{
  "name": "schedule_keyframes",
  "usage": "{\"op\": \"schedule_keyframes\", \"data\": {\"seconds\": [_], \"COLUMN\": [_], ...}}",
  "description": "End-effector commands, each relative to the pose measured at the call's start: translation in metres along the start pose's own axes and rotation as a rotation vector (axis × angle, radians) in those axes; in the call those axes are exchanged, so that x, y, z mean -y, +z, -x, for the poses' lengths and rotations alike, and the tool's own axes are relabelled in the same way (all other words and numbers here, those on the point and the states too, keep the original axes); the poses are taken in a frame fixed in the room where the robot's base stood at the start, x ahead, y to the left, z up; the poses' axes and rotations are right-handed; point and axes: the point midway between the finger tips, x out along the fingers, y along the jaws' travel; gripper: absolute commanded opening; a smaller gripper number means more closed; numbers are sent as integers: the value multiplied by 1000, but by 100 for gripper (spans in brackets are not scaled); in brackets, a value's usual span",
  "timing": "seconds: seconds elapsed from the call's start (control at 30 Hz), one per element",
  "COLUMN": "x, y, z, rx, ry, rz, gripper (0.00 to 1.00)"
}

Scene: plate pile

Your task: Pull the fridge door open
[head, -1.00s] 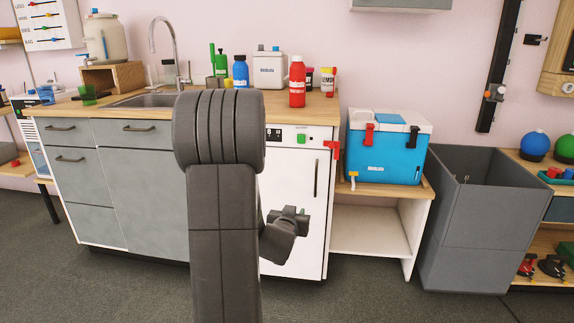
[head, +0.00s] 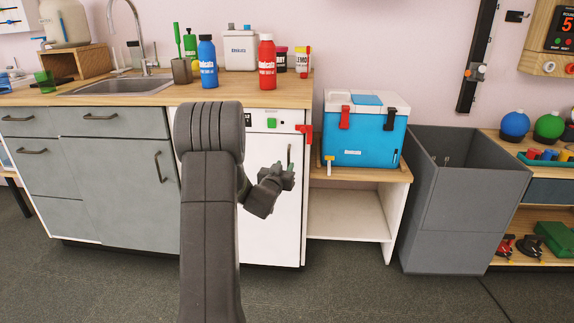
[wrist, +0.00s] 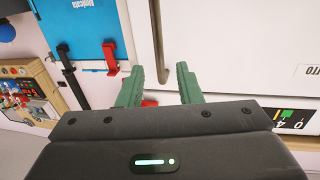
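The fridge is a white unit under the counter, and its door (head: 270,215) is shut in the head view. It has a dark vertical handle near its right edge. My gripper (head: 285,171) is in front of the handle in the head view and hides part of it. In the wrist view the dark handle (wrist: 157,40) runs down between the two green fingers of my gripper (wrist: 160,76). The fingers are apart, with a gap on each side of the handle. A red latch (head: 304,133) sits at the fridge's upper right corner.
A blue cooler (head: 362,140) stands on a low shelf unit right of the fridge. A grey bin (head: 465,200) is farther right. Bottles, including a red one (head: 267,65), stand on the counter above. The floor (head: 330,285) in front is clear.

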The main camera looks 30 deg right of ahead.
Motion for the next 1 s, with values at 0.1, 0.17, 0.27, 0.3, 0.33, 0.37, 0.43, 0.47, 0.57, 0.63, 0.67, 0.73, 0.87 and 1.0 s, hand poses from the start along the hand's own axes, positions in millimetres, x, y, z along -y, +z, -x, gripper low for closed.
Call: {"op": "schedule_keyframes", "data": {"seconds": [0.1,0.17,0.27,0.3,0.33,0.37,0.43,0.47,0.57,0.63,0.67,0.73,0.87,1.0], "x": [-1,-1,0,0,0,0,0,0,0,0,0,0,0,0], "y": [1,1,0,0,0,0,0,0,0,0,0,0,0,0], "z": [-18,-26,-34,-36,-37,-38,-40,-40,-40,-40,-40,-40,-40,-40], "rx": [-1,-1,-1,-1,-1,-1,0,0,0,0,0,0,0,0], "ry": [2,2,1,1,0,0,0,0,0,0,0,0,0,0], "rz": [-1,-1,-1,0,0,0,0,0,0,0,0,0,0,0], "gripper": [32,32,32,32,32,32,32,32,32,32,32,22,0,0]}}
